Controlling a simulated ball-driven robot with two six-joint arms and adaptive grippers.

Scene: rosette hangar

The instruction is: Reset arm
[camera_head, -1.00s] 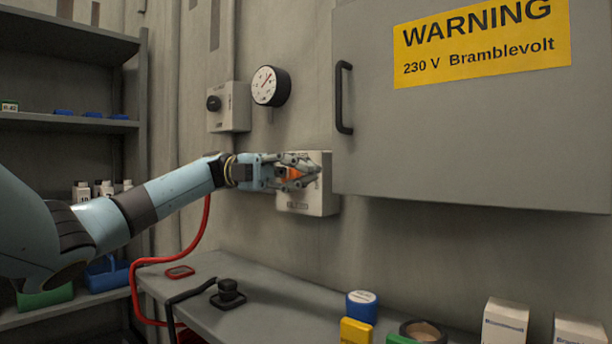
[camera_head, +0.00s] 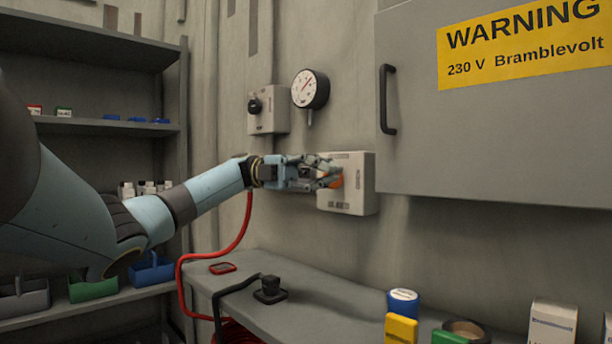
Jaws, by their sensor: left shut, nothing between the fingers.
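My left arm reaches in from the left toward the wall. Its gripper (camera_head: 328,176) is shut and empty, in front of the left part of a pale grey wall box (camera_head: 357,196). An orange part (camera_head: 337,182) on that box shows beside the fingertips and is partly hidden by them. I cannot tell whether the fingers touch it. My right gripper is not in view.
A grey cabinet (camera_head: 450,150) with a black handle (camera_head: 386,100) and yellow warning sign hangs right of the gripper. A gauge (camera_head: 310,89) and a knob box (camera_head: 268,110) are above. A bench (camera_head: 330,305) below holds several items. Shelves (camera_head: 90,125) stand left.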

